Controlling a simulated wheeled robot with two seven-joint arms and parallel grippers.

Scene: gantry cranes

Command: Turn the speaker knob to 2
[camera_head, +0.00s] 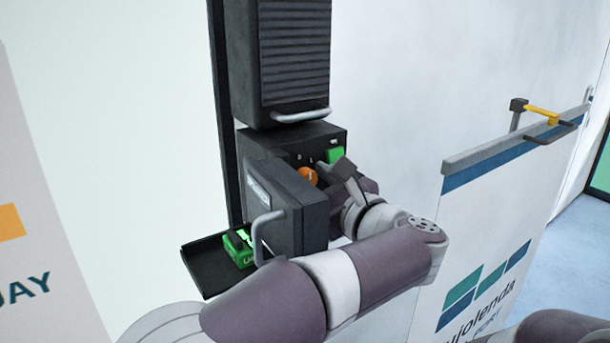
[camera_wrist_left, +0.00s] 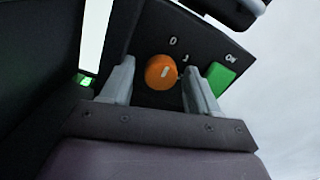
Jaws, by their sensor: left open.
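The orange round knob (camera_wrist_left: 161,72) sits on a dark control panel (camera_wrist_left: 150,35); it also shows in the head view (camera_head: 308,175), partly hidden. A short pale mark is on its face. Small white markings, one like a 0, are beside it; the others are too small to read surely. My left gripper (camera_wrist_left: 160,84) is open, its fingers on either side of the knob with visible gaps. In the head view my left gripper (camera_head: 335,172) is in front of the panel, partly blocking it. My right gripper is out of view.
A green button (camera_wrist_left: 221,78) marked ON is beside the right finger. A dark hinged cover (camera_head: 287,210) with a handle stands open left of my arm. A black tray (camera_head: 205,270) holds a green item (camera_head: 238,250). A ribbed black box (camera_head: 292,55) hangs above.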

